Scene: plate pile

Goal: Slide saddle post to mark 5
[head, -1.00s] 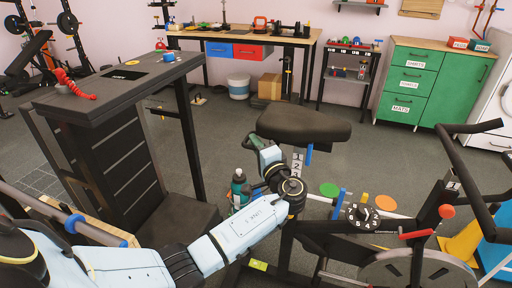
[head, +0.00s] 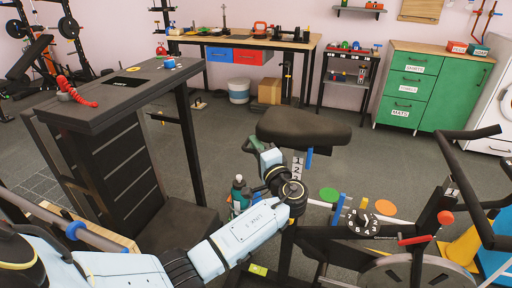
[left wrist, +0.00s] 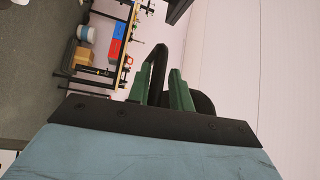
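The black saddle (head: 303,126) sits on top of a post (head: 297,166) with a pale strip of numbers; 3 and 2 can be made out, the lower marks are hidden by my left arm. A blue lever (head: 309,158) hangs under the saddle. My left gripper (head: 254,147) is left of the post, at about the height of the saddle's underside. In the left wrist view its green fingers (left wrist: 160,90) stand apart, with a thin black bar showing between or behind them. I see no grip on the post. My right gripper is not in view.
The bike carries a numbered dial (head: 361,222), a second blue lever (head: 339,208), a red knob (head: 445,217) and black handlebars (head: 482,160). A bottle (head: 239,193) stands close to my left forearm. A tall black stand (head: 120,95) is at left. Open floor lies behind the saddle.

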